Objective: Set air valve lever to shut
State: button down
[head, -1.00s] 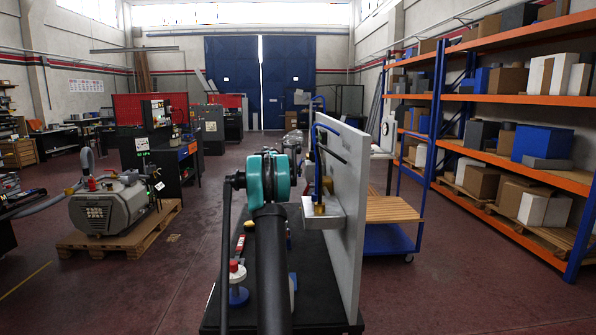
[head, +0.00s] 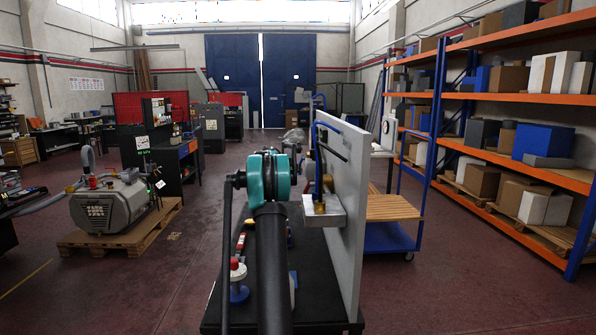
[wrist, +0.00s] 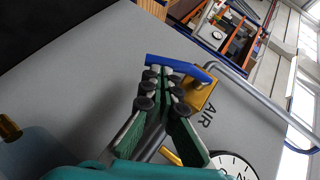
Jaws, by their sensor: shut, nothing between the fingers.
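The air valve shows in the wrist view as a brass body (wrist: 201,94) on a grey panel (wrist: 95,85), beside the printed word AIR. Its blue lever (wrist: 178,67) extends from the brass body toward the left of the picture, tilted slightly up. My gripper (wrist: 159,74) has its green fingers together with nothing between them. Its fingertips are right at the lower edge of the lever near its free end; I cannot tell whether they touch. In the head view my arm hides most of the gripper, and the lever cannot be made out.
A grey pipe (wrist: 265,108) runs past the valve, and a round white gauge (wrist: 234,165) sits below it. A red-topped knob (head: 237,268) stands left.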

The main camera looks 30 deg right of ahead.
jog(key=shift+w+d+f, duration=0.15)
jog(key=shift+w+f, duration=0.05)
jog(key=shift+f, duration=0.2)
jog(key=shift+w+d+f, duration=0.5)
jog(key=shift+w+f, duration=0.3)
jog(key=shift+f, duration=0.05)
dwell(0.5)
